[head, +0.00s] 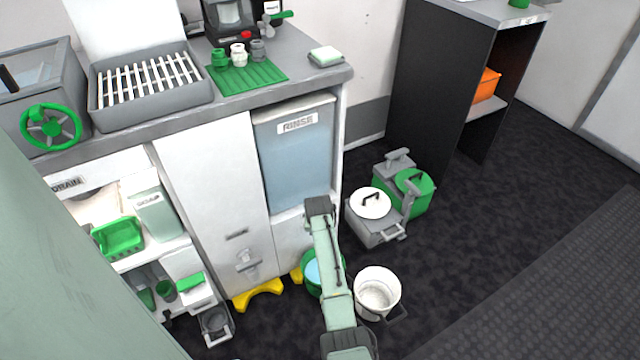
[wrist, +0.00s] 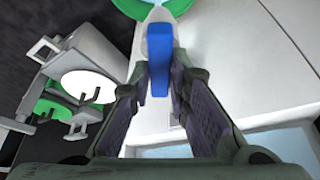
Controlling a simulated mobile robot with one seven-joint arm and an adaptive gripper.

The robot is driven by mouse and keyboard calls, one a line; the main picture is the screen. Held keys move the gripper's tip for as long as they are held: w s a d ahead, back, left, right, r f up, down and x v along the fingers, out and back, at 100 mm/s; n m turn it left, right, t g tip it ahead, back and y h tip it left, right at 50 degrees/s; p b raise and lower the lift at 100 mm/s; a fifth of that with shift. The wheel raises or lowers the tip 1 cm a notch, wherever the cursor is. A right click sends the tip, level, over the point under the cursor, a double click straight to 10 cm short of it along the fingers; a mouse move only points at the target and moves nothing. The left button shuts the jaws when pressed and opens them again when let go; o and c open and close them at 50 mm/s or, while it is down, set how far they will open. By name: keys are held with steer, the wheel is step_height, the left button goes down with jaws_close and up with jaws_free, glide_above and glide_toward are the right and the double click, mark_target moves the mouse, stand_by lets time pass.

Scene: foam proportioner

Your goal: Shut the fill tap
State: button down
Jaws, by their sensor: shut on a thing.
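My gripper (wrist: 163,88) is shut on a blue tap lever (wrist: 160,50) in the wrist view, with one finger on each side of it. A pale tap body (wrist: 160,14) shows just beyond the lever, against the white cabinet front. A green bucket (wrist: 125,5) holding pale blue water lies beyond the tap. The bucket also shows in the head view (head: 312,273), below the RINSE tank (head: 293,165) and partly behind my arm. The gripper and the tap are hidden by my arm in the head view. I cannot tell whether water is running.
A white bucket (head: 378,291) stands on the dark floor right of the green one. Grey and green lidded containers (head: 375,225) stand farther back. Yellow feet (head: 258,294) stick out under the white cabinet (head: 205,190). Open floor lies to the right.

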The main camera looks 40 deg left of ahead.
steer(key=m+h, duration=0.1)
steer(key=m, duration=0.1)
steer(key=m+t+h+b, duration=0.1)
steer(key=m, duration=0.2)
steer(key=shift+a+f+m, duration=0.1)
steer(key=shift+a+m, duration=0.05)
steer(key=shift+m, duration=0.15)
steer(key=m+h+b, duration=0.1)
steer(key=m+b, duration=0.1)
steer(key=m, duration=0.2)
steer(key=shift+a+h, duration=0.1)
steer(key=shift+h, duration=0.2)
steer(key=shift+m+h+b, duration=0.5)
steer(key=shift+m+b, duration=0.35)
steer(key=shift+m, duration=0.25)
steer(key=shift+g, duration=0.3)
steer(key=c, duration=1.5)
jaws_free()
steer(key=v, duration=1.2)
steer(key=shift+s, duration=0.1)
